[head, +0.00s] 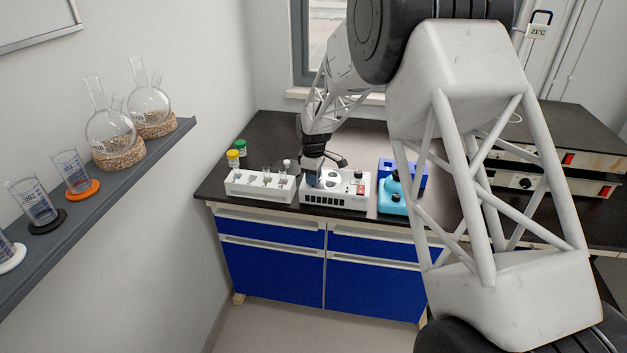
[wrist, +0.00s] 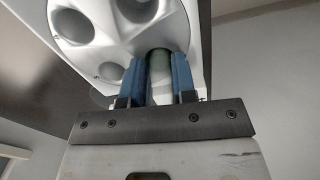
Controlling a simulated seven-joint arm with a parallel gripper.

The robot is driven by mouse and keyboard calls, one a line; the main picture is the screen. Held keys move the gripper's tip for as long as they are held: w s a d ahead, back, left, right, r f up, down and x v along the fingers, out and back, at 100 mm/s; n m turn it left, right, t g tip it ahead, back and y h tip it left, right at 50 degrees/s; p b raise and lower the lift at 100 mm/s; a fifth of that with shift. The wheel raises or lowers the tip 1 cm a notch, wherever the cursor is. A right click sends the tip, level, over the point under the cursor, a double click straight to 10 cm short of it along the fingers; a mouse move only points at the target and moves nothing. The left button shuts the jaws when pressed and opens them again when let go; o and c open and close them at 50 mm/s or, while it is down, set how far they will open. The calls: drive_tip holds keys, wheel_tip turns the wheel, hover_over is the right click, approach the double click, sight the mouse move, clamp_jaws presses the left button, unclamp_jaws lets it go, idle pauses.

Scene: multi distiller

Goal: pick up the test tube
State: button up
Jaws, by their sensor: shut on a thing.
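The test tube (wrist: 160,88), pale with a greenish end, is between the blue fingers of my gripper (wrist: 160,82) in the wrist view. The gripper is shut on it. The tube's far end is at one of the round holes in a white device (wrist: 183,12); how deep it sits is hidden. In the head view my gripper (head: 311,178) is at the left part of this white device (head: 335,201) on the bench, and the tube cannot be made out there.
A white rack (head: 255,190) with small glass vessels stands left of the device, with yellow-capped (head: 233,158) and green-capped (head: 241,147) containers behind it. A turquoise device (head: 391,200) and a blue box (head: 412,174) stand close on the right. A shelf (head: 90,205) holds glassware.

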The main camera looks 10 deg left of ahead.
clamp_jaws()
drive_tip(key=shift+r, duration=5)
drive_tip(key=w+d, duration=0.8)
drive_tip(key=d, duration=0.4)
drive_tip(key=w+d+f, duration=0.1)
drive_tip(key=w+d, duration=0.7)
drive_tip(key=d, duration=0.4)
drive_tip(key=shift+w+d+f, duration=0.3)
drive_tip(key=shift+w+d, duration=0.1)
drive_tip(key=shift+f, duration=0.1)
drive_tip(key=shift+f, duration=2.1)
